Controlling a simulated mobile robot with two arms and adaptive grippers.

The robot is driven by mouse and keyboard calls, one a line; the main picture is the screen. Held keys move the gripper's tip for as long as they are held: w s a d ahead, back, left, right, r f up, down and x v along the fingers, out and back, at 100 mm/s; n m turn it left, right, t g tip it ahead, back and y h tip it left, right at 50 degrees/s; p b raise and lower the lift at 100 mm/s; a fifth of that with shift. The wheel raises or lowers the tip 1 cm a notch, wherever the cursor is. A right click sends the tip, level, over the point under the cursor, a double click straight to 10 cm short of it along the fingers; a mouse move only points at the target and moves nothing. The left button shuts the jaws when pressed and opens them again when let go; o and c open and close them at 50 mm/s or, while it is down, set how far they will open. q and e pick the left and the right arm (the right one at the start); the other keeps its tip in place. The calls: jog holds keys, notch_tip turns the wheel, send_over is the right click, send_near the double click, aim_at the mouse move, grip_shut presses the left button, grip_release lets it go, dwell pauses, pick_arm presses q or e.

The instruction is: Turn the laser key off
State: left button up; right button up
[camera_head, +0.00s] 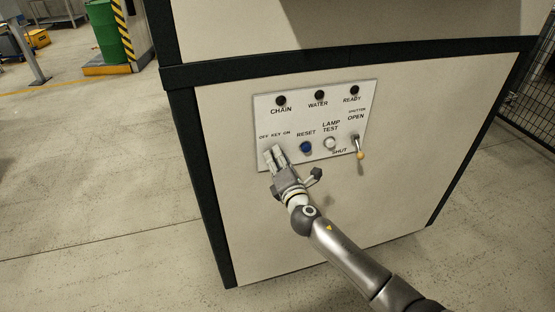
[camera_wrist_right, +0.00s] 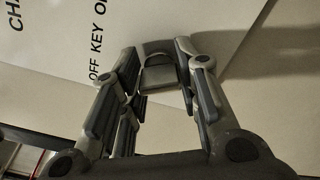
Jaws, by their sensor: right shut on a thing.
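The control panel (camera_head: 317,163) is a white plate on the front of a large beige cabinet. My right gripper (camera_head: 274,154) is at the panel's lower left, just below the "OFF KEY ON" label. In the right wrist view my right gripper (camera_wrist_right: 160,85) has its fingers on both sides of a grey key (camera_wrist_right: 158,70) and is shut on it. In the head view the gripper covers the key. The key's exact angle between OFF and ON is hard to tell. My left gripper is in neither view.
Three dark lamps line the top. A green drum (camera_head: 109,32) stands at the far left. Open floor lies left.

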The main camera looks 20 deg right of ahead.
jog(key=shift+f, duration=0.1)
jog(key=o, duration=1)
jog(key=shift+s, duration=0.15)
jog(key=s, duration=1.1)
jog(key=shift+s, duration=0.4)
